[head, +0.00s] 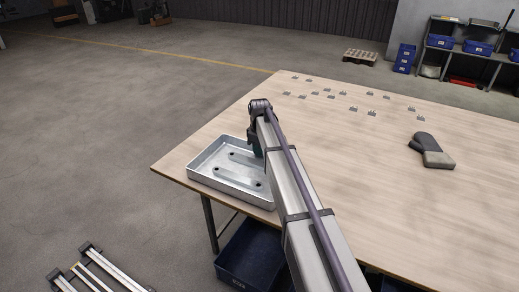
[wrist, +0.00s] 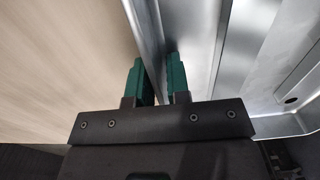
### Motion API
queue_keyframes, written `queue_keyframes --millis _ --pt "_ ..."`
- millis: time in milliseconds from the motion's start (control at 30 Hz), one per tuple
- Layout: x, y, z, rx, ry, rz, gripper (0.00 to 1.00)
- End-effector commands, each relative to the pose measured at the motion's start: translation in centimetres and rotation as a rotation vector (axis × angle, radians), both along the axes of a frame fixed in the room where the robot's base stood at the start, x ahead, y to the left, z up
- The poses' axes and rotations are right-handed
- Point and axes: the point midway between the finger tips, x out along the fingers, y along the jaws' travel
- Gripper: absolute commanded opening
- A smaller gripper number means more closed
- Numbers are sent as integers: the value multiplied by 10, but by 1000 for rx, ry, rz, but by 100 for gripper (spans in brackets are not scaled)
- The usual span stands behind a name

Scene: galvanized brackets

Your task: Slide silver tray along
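The silver tray (head: 207,179) is a shallow rectangular metal tray lying flat on the near left end of the table. It has raised walls, long raised ribs and dark holes in its floor. My gripper (wrist: 161,80) has two green fingers, one on each side of a tray wall (wrist: 148,35). The narrow gap between them looks filled by the wall, so it appears shut on it. In the head view my arm covers the tray's right side and most of the gripper.
The wooden table (head: 330,150) has bare room right of my arm. Several small metal brackets (head: 354,108) lie toward its far side. A blue bin (head: 246,262) stands below the table.

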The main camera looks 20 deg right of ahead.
Motion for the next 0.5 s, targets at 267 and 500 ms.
queue_keyframes --millis 267,500 --pt "0 0 0 0 0 0 0" --pt "0 0 0 0 0 0 0"
